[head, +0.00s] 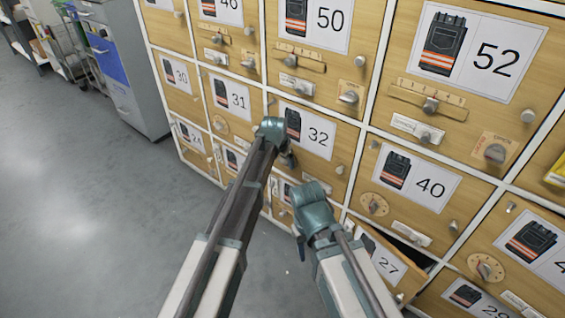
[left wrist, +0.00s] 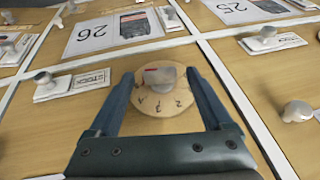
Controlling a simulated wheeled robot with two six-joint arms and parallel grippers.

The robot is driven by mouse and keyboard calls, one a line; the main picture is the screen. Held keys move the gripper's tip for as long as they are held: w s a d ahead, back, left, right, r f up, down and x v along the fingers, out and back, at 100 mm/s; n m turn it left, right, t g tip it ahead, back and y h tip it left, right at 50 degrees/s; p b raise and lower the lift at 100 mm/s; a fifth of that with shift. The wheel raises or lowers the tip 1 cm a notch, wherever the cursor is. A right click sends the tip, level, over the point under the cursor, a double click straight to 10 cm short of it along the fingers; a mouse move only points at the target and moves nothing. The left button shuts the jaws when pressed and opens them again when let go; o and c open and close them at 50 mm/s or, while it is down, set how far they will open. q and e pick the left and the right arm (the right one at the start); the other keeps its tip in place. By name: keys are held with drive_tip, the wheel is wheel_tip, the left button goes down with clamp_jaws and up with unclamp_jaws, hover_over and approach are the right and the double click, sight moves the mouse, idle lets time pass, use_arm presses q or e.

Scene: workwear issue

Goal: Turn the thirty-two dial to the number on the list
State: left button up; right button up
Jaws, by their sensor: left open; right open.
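The drawer labelled 32 (head: 325,133) has a picture of dark trousers with orange-white bands beside its number. Its dial is hidden behind my left gripper (head: 287,158) in the head view. In the left wrist view the round wooden dial (left wrist: 163,122) shows between the fingers, with printed numbers, 2 and 3 among them, on its visible rim. Its grey knob (left wrist: 160,80) has a red mark towards the left. My right gripper (head: 300,243) is open, lower, in front of the cabinet. No list is in view.
Drawer 27 (head: 387,262) stands pulled out beside my right arm. Drawers 31 (head: 238,98) and 40 (head: 428,187) have dials too; upper drawers have sliders and knobs. Grey floor (head: 90,200) is clear at left, with a grey-blue cabinet (head: 118,65) behind.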

use_arm(q)
clamp_jaws()
idle(0.3)
drive_tip(key=shift+a, duration=0.1)
drive_tip(key=shift+w+a+g+h, duration=0.1)
drive_tip(key=shift+w+g+h, duration=0.1)
drive_tip(key=shift+g+h, duration=0.25)
drive_tip(key=shift+w+a+n+g+h, duration=0.2)
drive_tip(key=shift+n+g+h, duration=0.2)
drive_tip(key=shift+g+h, duration=0.4)
drive_tip(key=shift+a+f+g+h+b, duration=0.1)
drive_tip(key=shift+g+h+b, duration=0.2)
drive_tip(key=shift+h+b, duration=0.25)
drive_tip(key=shift+a+f+g+h+b, duration=0.1)
drive_tip(key=shift+g+h+b, duration=0.2)
drive_tip(key=shift+h, duration=0.3)
drive_tip(key=shift+r+n+g+h+b, duration=0.1)
drive_tip(key=shift+n+g+h+b, duration=0.15)
drive_tip(key=shift+n+h+b, duration=0.25)
